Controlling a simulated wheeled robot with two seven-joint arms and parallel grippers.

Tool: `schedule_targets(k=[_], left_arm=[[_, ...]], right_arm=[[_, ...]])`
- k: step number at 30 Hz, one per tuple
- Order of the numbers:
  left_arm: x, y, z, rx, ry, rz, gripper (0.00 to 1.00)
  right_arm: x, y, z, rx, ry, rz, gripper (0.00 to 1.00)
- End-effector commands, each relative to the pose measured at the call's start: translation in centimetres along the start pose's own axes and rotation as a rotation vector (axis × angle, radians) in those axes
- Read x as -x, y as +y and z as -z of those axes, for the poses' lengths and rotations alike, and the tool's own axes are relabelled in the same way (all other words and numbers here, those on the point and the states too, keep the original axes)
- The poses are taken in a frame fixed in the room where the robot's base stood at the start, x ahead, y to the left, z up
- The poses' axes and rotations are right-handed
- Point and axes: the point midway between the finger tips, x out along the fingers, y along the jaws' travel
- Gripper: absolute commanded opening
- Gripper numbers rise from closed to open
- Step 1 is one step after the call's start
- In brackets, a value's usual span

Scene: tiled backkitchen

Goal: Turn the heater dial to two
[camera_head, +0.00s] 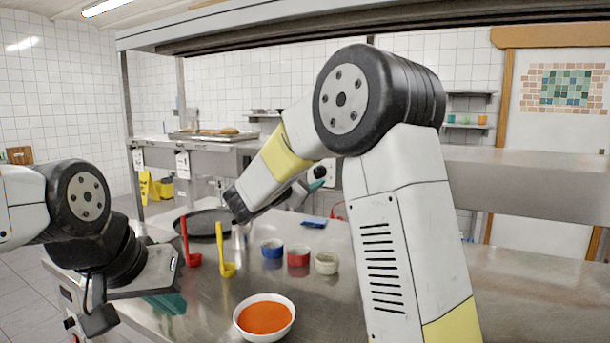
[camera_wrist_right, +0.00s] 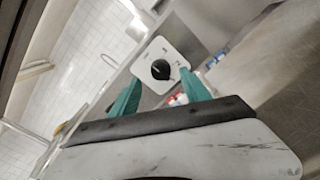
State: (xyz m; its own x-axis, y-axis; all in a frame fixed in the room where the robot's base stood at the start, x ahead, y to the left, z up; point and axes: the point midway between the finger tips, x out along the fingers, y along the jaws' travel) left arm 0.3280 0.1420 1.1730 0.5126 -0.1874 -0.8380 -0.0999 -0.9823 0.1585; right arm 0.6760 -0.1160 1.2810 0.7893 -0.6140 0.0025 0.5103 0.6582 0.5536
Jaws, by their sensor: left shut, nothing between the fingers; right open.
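The heater dial (camera_wrist_right: 160,69) is a round black knob on a white plate (camera_wrist_right: 152,50) with small dark marks. In the head view, the dial (camera_head: 320,172) shows on the metal front behind my right arm. My right gripper (camera_wrist_right: 161,80) is open, its two green fingers on either side of the dial in the right wrist view. Whether they touch it I cannot tell. In the head view, my right gripper (camera_head: 302,191) is partly hidden by my arm. My left gripper (camera_head: 168,302) is shut and empty, low over the counter's left side.
On the steel counter (camera_head: 205,325) stand a bowl of orange soup (camera_head: 265,318), several small bowls such as the red one (camera_head: 298,255), a red ladle (camera_head: 190,245), a yellow ladle (camera_head: 224,255) and a dark pan (camera_head: 203,223). A steel shelf (camera_head: 530,180) runs behind my right arm.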

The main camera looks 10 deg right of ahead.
Motion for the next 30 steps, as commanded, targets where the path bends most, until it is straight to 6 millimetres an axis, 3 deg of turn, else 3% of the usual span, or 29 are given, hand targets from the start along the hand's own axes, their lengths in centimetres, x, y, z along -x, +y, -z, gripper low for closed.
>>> schedule_targets(k=[7,17,19,26,30], left_arm=[[0.0,0.0,0.0,0.0,0.0,0.0,0.0],[0.0,0.0,0.0,0.0,0.0,0.0,0.0],[0.0,0.0,0.0,0.0,0.0,0.0,0.0],[0.0,0.0,0.0,0.0,0.0,0.0,0.0],[0.0,0.0,0.0,0.0,0.0,0.0,0.0]], right_arm=[[-3.2,-0.1,0.0,0.0,0.001,0.001,0.55],[-3.9,-0.1,0.0,0.0,0.002,0.001,0.55],[-3.9,-0.1,0.0,0.0,0.002,0.001,0.47],[-3.8,-0.1,0.0,0.0,0.002,0.001,0.02],[-3.8,-0.1,0.0,-0.002,0.002,0.002,0.0]])
